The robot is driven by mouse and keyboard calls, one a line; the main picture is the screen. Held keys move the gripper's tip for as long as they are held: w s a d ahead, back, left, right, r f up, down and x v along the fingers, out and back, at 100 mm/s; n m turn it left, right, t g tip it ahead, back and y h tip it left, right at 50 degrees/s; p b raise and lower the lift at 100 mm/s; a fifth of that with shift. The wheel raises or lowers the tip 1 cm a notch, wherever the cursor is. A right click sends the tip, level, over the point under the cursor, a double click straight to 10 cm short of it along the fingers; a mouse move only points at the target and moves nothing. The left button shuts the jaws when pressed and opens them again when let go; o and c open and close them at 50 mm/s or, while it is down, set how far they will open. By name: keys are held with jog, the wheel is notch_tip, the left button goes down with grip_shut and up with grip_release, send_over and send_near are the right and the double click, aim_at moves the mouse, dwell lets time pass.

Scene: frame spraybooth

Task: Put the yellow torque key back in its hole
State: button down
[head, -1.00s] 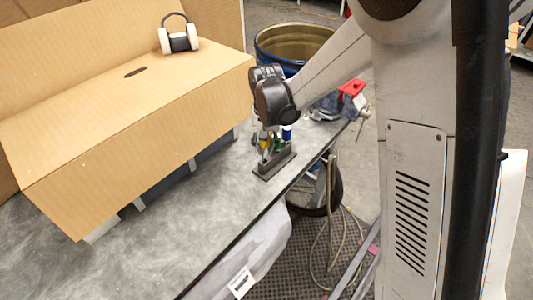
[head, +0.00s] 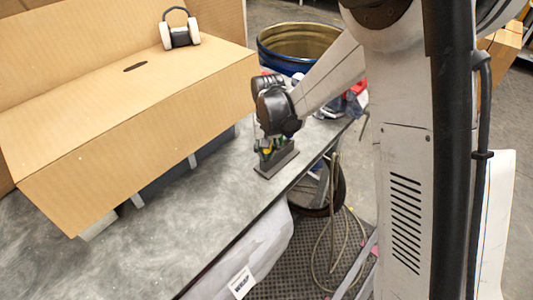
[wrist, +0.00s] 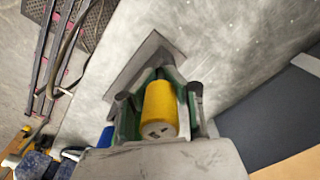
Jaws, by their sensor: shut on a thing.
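The yellow torque key (wrist: 160,106) is a thick yellow cylinder, seen from its butt end in the wrist view. My gripper (wrist: 158,100) is shut on it, with a finger on each side. In the head view my gripper (head: 267,148) is low over a dark grey holder block (head: 277,166) on the bench, with a bit of yellow showing between the fingers. The holder also shows behind the key in the wrist view (wrist: 149,58). Green parts flank the key. The key's far end and its hole are hidden, so I cannot tell whether it is inside.
A large cardboard box (head: 120,110) with a headset (head: 180,32) on top stands left of the holder. A blue drum (head: 296,45) is behind the bench. The bench's front edge is close to the holder. The grey benchtop (head: 160,230) at front left is clear.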

jog(key=shift+f, duration=0.1)
jog(key=c, duration=1.5)
grip_release()
jog(key=shift+c, duration=0.2)
